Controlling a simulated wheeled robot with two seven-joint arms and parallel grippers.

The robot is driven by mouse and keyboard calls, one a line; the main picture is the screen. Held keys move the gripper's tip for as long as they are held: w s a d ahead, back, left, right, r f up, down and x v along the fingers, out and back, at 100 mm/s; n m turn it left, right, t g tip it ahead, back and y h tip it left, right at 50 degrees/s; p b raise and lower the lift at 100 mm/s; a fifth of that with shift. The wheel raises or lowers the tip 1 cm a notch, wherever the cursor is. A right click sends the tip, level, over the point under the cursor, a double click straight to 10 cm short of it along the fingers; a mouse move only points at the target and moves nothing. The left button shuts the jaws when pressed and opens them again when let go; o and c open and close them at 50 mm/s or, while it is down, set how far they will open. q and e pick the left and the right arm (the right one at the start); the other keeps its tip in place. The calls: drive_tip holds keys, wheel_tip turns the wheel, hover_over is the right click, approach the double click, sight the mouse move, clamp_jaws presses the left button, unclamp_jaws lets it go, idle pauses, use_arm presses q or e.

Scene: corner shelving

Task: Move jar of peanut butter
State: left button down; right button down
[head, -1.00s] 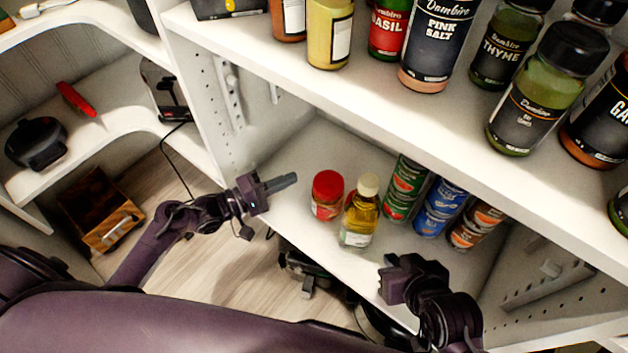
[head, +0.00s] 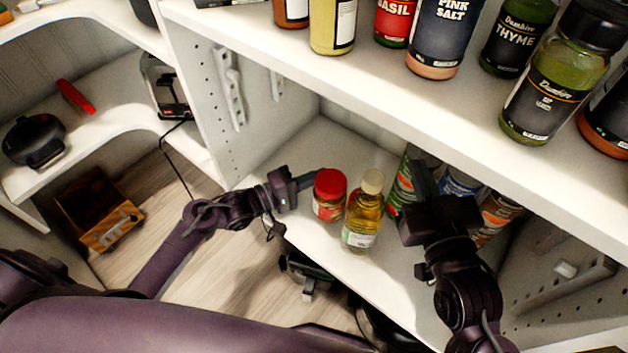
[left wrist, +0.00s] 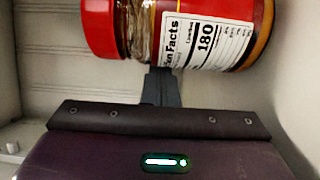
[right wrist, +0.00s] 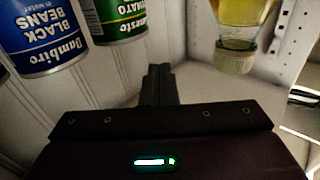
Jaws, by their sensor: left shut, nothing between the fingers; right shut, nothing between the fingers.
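The peanut butter jar (head: 329,196), with a red lid and a pale label, stands upright on the lower shelf. In the left wrist view the jar (left wrist: 205,35) lies sideways across the top, just past my fingers. My left gripper (head: 308,179) is shut and empty, its fingertips close to the jar's left side; I cannot tell whether they touch. It also shows in the left wrist view (left wrist: 160,88). My right gripper (head: 422,180) is shut and empty, in front of the cans and right of the oil bottle. Its closed fingers show in the right wrist view (right wrist: 158,85).
An oil bottle (head: 363,215) stands close to the jar's right. Several cans, including a green tomato can (head: 403,180) and a blue can (head: 459,184), stand behind my right gripper. The upper shelf (head: 350,82) with spice jars overhangs. Free shelf surface lies left of the jar.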

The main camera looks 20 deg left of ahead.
sight(330, 197)
use_arm(q)
drive_tip(key=shift+s, duration=0.55)
use_arm(e)
drive_tip(key=shift+w+r, duration=0.1)
drive_tip(key=shift+r, duration=0.3)
